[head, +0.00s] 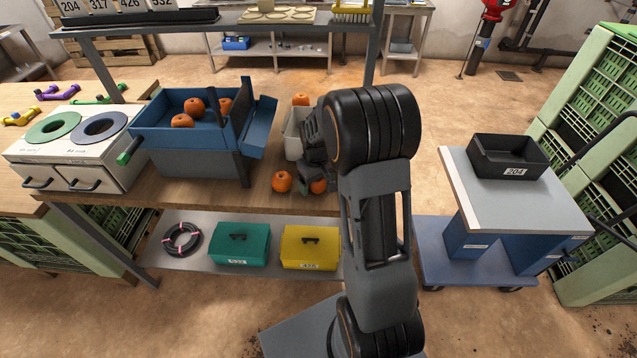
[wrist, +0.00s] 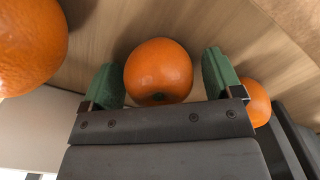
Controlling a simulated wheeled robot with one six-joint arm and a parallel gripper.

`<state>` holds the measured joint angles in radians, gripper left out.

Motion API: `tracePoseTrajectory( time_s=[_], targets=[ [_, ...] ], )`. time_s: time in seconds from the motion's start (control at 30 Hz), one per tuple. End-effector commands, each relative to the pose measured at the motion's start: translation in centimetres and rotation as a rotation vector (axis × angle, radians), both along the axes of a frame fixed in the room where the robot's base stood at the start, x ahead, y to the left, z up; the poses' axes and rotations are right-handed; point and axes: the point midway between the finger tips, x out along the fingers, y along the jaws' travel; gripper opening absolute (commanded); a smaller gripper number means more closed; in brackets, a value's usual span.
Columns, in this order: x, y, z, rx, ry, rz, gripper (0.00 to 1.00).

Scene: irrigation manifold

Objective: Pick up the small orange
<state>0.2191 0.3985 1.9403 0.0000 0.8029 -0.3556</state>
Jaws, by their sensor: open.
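In the wrist view an orange (wrist: 158,72) sits on the wooden bench between the two green fingers of my gripper (wrist: 160,82). The fingers are open, with a narrow gap showing on each side of it. In the head view my gripper (head: 318,184) is low at the bench's front edge, around an orange (head: 318,187) partly hidden by it. Another orange (head: 281,181) lies just left of it. The wrist view also shows a larger-looking orange (wrist: 28,42) at left and a partly hidden orange (wrist: 257,102) at right. Sizes are hard to compare.
A blue bin (head: 180,138) holding several oranges stands left on the bench (head: 215,195). A pale container (head: 292,135) and another orange (head: 301,98) are behind my gripper. A shelf (head: 215,25) overhangs the bench. A black tray (head: 508,156) is on a cart at right.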

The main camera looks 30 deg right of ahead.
Motion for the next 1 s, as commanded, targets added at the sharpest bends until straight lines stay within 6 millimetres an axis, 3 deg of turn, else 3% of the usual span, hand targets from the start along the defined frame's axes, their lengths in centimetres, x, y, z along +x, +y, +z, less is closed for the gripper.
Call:
tracePoseTrajectory(
  time_s=[0.23, 0.73, 1.0],
  targets=[
    [0.01, 0.02, -0.12, 0.000, 0.000, 0.000, 0.85],
    [0.02, 0.02, -0.08, 0.000, 0.000, 0.000, 0.37],
    [0.04, 0.02, 0.05, 0.000, -0.001, 0.000, 0.37]
  ],
)
